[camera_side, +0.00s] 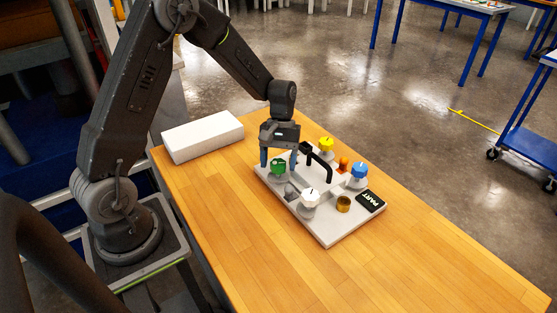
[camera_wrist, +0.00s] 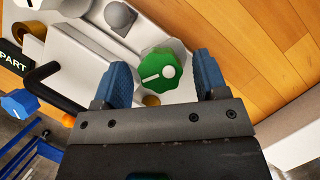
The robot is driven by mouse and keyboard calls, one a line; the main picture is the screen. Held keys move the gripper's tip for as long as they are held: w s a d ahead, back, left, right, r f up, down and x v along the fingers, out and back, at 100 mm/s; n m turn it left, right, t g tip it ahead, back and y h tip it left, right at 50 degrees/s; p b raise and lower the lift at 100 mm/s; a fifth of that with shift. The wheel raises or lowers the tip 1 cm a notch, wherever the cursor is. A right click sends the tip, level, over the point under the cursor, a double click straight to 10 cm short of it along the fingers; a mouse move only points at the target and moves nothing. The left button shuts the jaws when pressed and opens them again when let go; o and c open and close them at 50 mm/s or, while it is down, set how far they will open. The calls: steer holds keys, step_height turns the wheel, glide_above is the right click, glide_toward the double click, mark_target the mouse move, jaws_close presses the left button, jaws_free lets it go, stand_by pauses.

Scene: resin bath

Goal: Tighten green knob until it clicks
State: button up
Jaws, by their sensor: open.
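The green knob (camera_side: 278,167) sits on the white panel (camera_side: 327,238), at its back left corner in the side view. My gripper (camera_side: 279,161) is above the green knob, pointing down. Its two blue fingers stand apart on either side of the knob. In the wrist view my gripper (camera_wrist: 161,80) is open, with visible gaps between each finger and the knob. The height of the fingertips against the knob is hard to tell.
The panel also carries a yellow knob (camera_side: 326,144), a blue knob (camera_side: 359,170), a white knob (camera_side: 310,197), a black handle (camera_side: 320,160), an orange piece (camera_side: 344,163), a brass cup (camera_side: 343,204) and a black PART label (camera_side: 371,202). A white block (camera_side: 202,137) lies behind. The table front is clear.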

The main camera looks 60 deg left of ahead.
steer(key=v, duration=1.3)
steer(key=shift+w+a+r, duration=0.2)
steer(key=shift+r, duration=0.1)
steer(key=s+d+r+m+t+y, duration=0.2)
steer(key=s+d+r+m+t, duration=0.2)
steer(key=s+d+r, duration=0.4)
steer(key=s+d+m+t, duration=0.1)
steer(key=s+m+t, duration=0.1)
steer(key=s, duration=0.4)
steer(key=s+d+m+t+y, duration=0.1)
steer(key=s+d+m+t, duration=0.1)
steer(key=s, duration=0.5)
steer(key=shift+s+m+t, duration=0.15)
steer(key=shift+m+t, duration=0.15)
steer(key=shift+m, duration=0.3)
